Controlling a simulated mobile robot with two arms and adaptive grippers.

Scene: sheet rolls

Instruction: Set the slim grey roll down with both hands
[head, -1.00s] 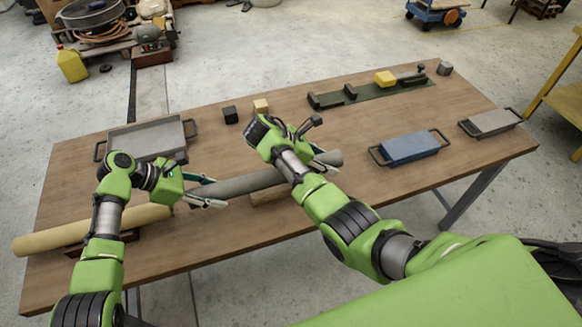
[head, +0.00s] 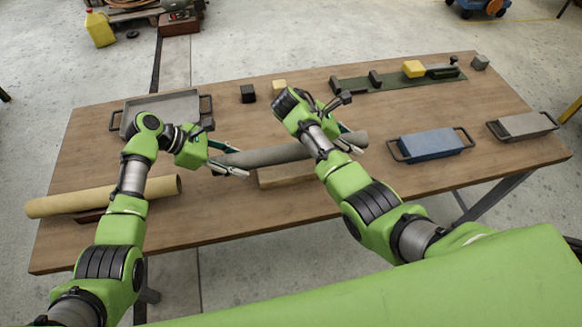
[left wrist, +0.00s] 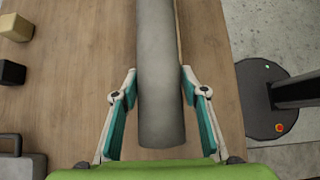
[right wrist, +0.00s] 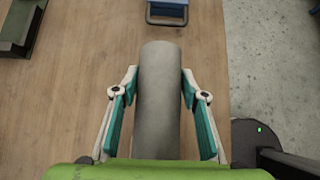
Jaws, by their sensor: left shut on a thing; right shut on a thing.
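The slim grey roll (head: 262,156) lies level across my two grippers, above or behind a light wooden block (head: 287,176); I cannot tell whether it touches the block or the table. My left gripper (head: 232,160) is shut on the roll near its left end. In the left wrist view the roll (left wrist: 160,60) sits between both fingers. My right gripper (head: 346,138) is shut on the roll near its right end. In the right wrist view the roll's end (right wrist: 160,70) shows between the fingers. My right arm hides part of the roll in the head view.
A beige roll (head: 110,194) lies on a dark cradle at the table's left. A grey tray (head: 165,105), a black cube (head: 248,93) and a green rail (head: 350,90) stand behind. A blue box (head: 432,144) and a grey box (head: 522,126) are at the right.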

